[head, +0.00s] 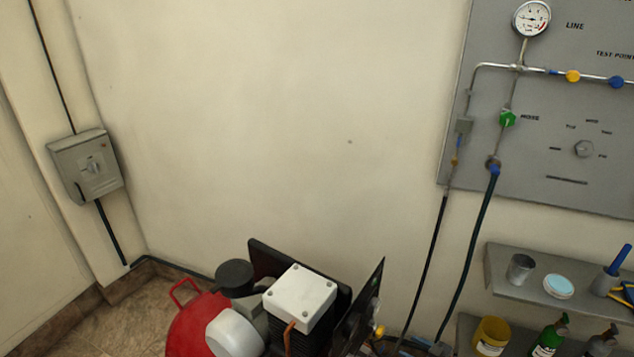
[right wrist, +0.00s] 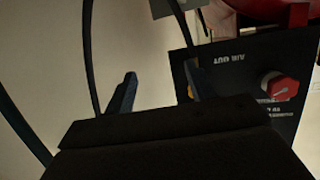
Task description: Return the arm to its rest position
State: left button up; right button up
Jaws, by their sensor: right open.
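My right gripper (right wrist: 159,88) shows in the right wrist view, its two dark fingers standing apart with nothing seen between them. Behind and to the right of it is a black panel (right wrist: 235,68) with upside-down "AIR OUT" lettering and a red knob (right wrist: 279,86). The fingers look apart from the knob; the right finger overlaps the panel's left edge in the picture, and I cannot tell the distance. Neither gripper can be made out in the head view. My left gripper is not seen.
A red compressor (head: 200,325) with a white-topped block (head: 300,296) and black panel (head: 362,312) stands at the bottom middle. Hoses (head: 474,245) hang from the grey wall board (head: 540,120). A shelf (head: 502,283) is at right, a switch box (head: 88,168) at left. The middle wall is bare.

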notch_tip(320, 180, up, 6)
jog(key=w+a+g+h, duration=0.1)
jog(key=w+a+h, duration=0.1)
jog(key=h, duration=0.7)
jog(key=s+a+r+m+g+h, duration=0.1)
jog(key=s+a+r+g+h, duration=0.15)
jog(key=s+a+r, duration=0.75)
jog(key=s+a+r+m+g+y, duration=0.2)
jog(key=s+r+m, duration=0.15)
jog(key=s, duration=0.95)
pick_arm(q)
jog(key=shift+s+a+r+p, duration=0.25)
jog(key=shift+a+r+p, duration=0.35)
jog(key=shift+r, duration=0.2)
pick_arm(e)
jog(key=s+a+f+m+g, duration=0.1)
jog(key=s+f, duration=0.1)
jog(key=s, duration=0.5)
jog(key=s+a+f+m+g+y, duration=0.1)
jog(key=s+f+g, duration=0.1)
jog(key=s, duration=0.4)
jog(key=shift+s+a+f, duration=0.2)
jog(key=shift+s+f, duration=0.15)
jog(key=shift+f, duration=0.35)
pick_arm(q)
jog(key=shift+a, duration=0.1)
pick_arm(e)
jog(key=shift+s, duration=0.1)
